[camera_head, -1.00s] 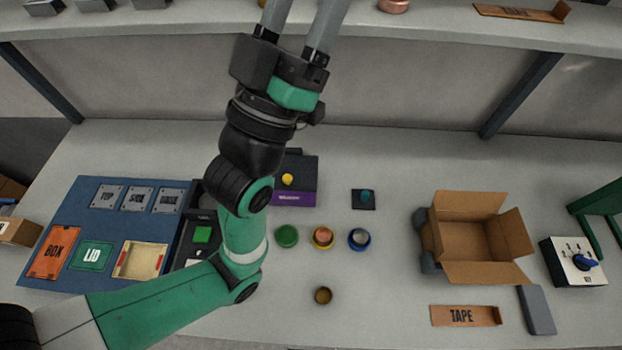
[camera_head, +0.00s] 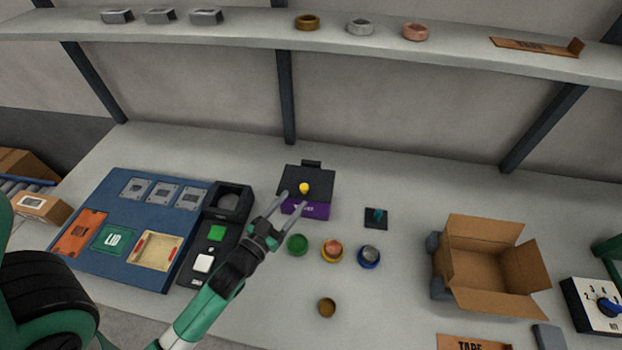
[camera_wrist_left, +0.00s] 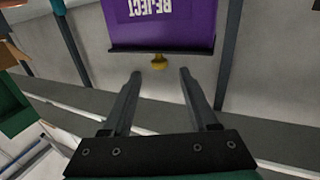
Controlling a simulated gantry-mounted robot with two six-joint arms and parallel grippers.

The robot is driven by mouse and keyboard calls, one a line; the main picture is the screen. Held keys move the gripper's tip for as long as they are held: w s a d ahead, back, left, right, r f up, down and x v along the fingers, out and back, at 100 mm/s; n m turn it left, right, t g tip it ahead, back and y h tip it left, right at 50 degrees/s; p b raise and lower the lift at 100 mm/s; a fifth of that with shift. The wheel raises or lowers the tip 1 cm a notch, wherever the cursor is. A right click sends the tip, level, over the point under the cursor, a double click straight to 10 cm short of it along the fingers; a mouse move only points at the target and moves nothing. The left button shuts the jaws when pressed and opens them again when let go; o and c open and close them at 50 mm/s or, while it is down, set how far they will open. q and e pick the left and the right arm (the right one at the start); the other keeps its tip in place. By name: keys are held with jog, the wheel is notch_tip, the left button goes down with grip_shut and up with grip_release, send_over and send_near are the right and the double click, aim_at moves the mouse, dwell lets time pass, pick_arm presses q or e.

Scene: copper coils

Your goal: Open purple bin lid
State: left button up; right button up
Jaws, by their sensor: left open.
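The purple bin (camera_head: 317,211) stands at the back middle of the table, its black lid (camera_head: 320,177) lying flat on top. A yellow knob (camera_head: 304,187) sits on the lid's front part. My left gripper (camera_head: 293,194) is open and empty in front of the bin, its two fingers pointing towards the knob. In the left wrist view, the bin (camera_wrist_left: 172,22) appears upside down with its label. The knob (camera_wrist_left: 159,62) shows just beyond the gap between the fingertips (camera_wrist_left: 160,74), apparently untouched. My right gripper is not in view.
Green (camera_head: 297,244), yellow (camera_head: 332,250) and blue (camera_head: 369,256) round holders stand in front of the bin. A black pad with a teal knob (camera_head: 376,217) is to its right. An open cardboard box (camera_head: 480,270) stands further right. A black button panel (camera_head: 212,250) is left.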

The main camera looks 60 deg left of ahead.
aim_at(310, 185)
pick_arm(q)
jog(key=x, duration=0.9)
jog(key=shift+w+a, duration=0.15)
jog(key=shift+w, duration=0.15)
jog(key=shift+r, duration=0.1)
grip_shut()
dwell(0.7)
